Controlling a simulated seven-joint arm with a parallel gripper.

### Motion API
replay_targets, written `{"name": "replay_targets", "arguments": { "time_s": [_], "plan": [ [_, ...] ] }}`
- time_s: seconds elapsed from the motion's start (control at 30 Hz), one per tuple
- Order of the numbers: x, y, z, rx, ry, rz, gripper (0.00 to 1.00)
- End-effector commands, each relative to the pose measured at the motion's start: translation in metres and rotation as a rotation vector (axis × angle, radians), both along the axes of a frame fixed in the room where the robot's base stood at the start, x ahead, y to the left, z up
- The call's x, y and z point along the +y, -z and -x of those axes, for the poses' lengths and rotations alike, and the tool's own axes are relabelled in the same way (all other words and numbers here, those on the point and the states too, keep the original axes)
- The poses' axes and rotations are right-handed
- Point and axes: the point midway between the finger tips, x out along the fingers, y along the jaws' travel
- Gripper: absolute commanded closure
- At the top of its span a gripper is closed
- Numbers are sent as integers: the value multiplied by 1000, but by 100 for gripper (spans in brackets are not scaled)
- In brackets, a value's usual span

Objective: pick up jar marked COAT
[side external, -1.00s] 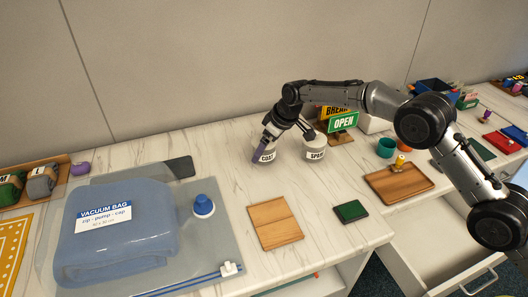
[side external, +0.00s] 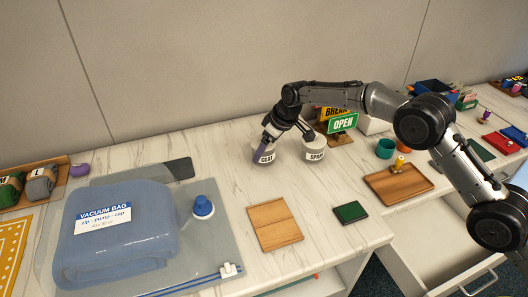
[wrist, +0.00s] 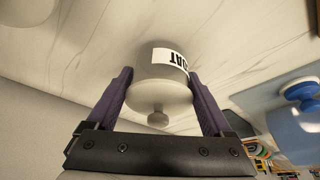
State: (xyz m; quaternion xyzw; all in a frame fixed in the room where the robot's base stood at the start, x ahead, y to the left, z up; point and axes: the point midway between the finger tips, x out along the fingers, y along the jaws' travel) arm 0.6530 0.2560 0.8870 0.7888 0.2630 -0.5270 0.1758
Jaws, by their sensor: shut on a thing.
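The jar marked COAT (side external: 267,157) is pale with a white label and stands at the back of the marble-look counter. In the wrist view the jar (wrist: 160,88) sits between my two purple fingers, its knobbed lid towards the camera and only part of its label readable. My gripper (wrist: 160,75) is shut on the jar, one finger on each side. In the side view my gripper (side external: 264,150) covers part of the jar. I cannot tell whether its base is clear of the counter.
A similar jar marked SPAR (side external: 315,153), its last letters unclear, stands close to the right. An OPEN sign (side external: 342,122) is behind it. A wooden board (side external: 274,224), a green pad (side external: 350,212) and a blue vacuum bag (side external: 125,240) lie in front.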

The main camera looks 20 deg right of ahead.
Motion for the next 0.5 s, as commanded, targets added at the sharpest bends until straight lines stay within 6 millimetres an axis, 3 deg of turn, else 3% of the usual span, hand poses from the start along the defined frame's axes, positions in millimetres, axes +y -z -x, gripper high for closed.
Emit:
{"name": "replay_targets", "arguments": {
  "time_s": [0.27,0.5],
  "plan": [
    [0,-11,-1,-6,0,-2,100],
    [-1,-40,3,-5,0,-2,100]
  ]
}}
